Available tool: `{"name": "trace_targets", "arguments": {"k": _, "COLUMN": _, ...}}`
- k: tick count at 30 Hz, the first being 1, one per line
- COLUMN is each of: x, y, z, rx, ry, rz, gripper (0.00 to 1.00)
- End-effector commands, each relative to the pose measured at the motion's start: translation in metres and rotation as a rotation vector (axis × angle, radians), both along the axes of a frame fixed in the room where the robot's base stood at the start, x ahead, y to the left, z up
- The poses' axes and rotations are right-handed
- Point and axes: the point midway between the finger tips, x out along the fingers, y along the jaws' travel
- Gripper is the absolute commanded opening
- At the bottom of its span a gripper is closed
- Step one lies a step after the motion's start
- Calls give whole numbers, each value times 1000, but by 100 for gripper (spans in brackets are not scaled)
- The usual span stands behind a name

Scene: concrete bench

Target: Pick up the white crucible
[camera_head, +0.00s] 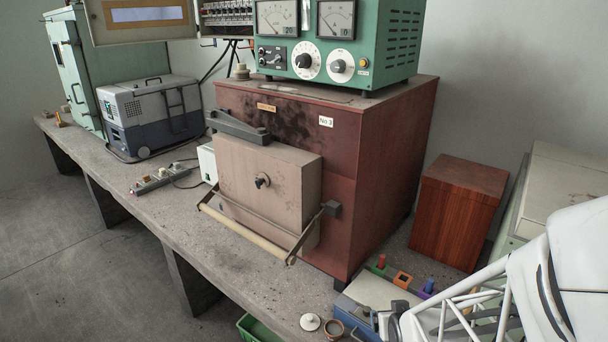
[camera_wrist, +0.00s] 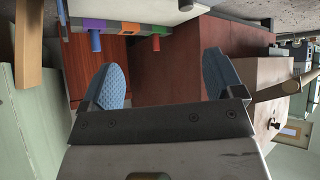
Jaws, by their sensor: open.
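A small white round piece with a knob on top (camera_head: 310,322) lies near the front edge of the bench in the head view. Next to it stands a small brown-rimmed cup (camera_head: 334,329). I cannot tell for sure which, if either, is the white crucible. In the wrist view my gripper (camera_wrist: 165,82) is open, with its two blue padded fingers wide apart and nothing between them. The wrist view shows neither small piece. In the head view my white arm is at the lower right and my fingertips cannot be made out.
The brown furnace (camera_head: 342,135) with its front handle bar (camera_head: 245,232) stands behind the small pieces. A wooden box (camera_head: 458,210) and a box with coloured knobs (camera_head: 370,290) are to the right. A green crate (camera_head: 258,331) is below the bench edge. The bench front (camera_head: 215,235) has free room.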

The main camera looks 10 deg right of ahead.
Motion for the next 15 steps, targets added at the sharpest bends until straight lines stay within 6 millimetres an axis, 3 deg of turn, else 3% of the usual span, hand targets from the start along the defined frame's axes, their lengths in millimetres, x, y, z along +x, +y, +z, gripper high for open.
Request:
{"name": "trace_targets", "arguments": {"k": 6, "x": -8, "y": -12, "z": -50, "rx": -12, "ry": -124, "rz": -9, "gripper": 87}}
{"name": "trace_targets", "arguments": {"k": 15, "x": -32, "y": -19, "z": -99, "rx": -23, "ry": -295, "rz": -21, "gripper": 87}}
